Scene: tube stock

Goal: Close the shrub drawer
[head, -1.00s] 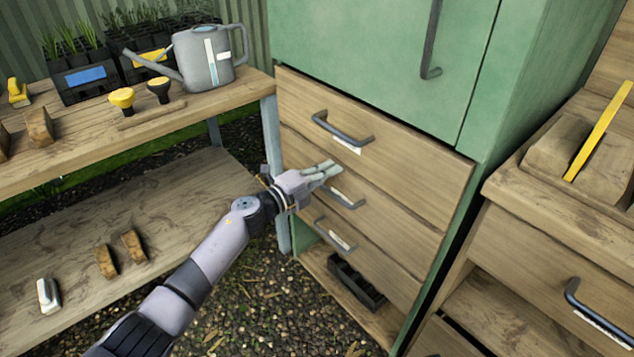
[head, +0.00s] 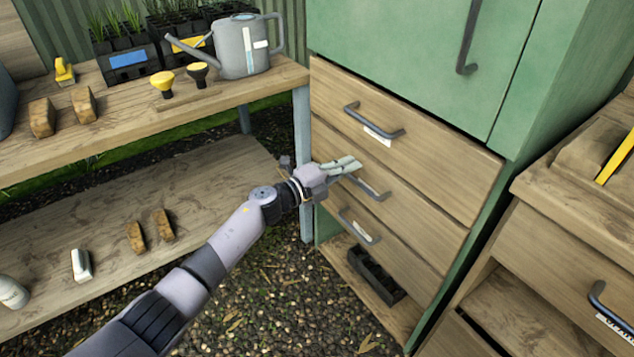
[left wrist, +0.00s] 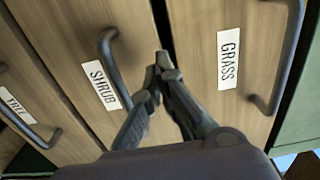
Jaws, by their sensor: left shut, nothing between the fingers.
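The shrub drawer (head: 415,212) is the middle of three wooden drawers. It looks flush or nearly flush with its neighbours; a small gap is hard to judge. In the left wrist view its SHRUB label (left wrist: 104,85) and dark bar handle (left wrist: 112,65) show left of the fingers. My left gripper (head: 357,164) is shut and empty, its tips at the drawer front near the top edge, above the handle (head: 370,190). In the left wrist view its closed tips (left wrist: 162,65) lie by the dark seam between the shrub and grass drawers; contact is unclear. My right gripper is not in view.
The grass drawer (head: 440,170) is above and the tree drawer (head: 395,255) below, both with bar handles. A green cabinet door (head: 400,50) is above them. A workbench (head: 230,98) with a watering can (head: 243,50) stands left. Another drawer unit (head: 545,250) stands right.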

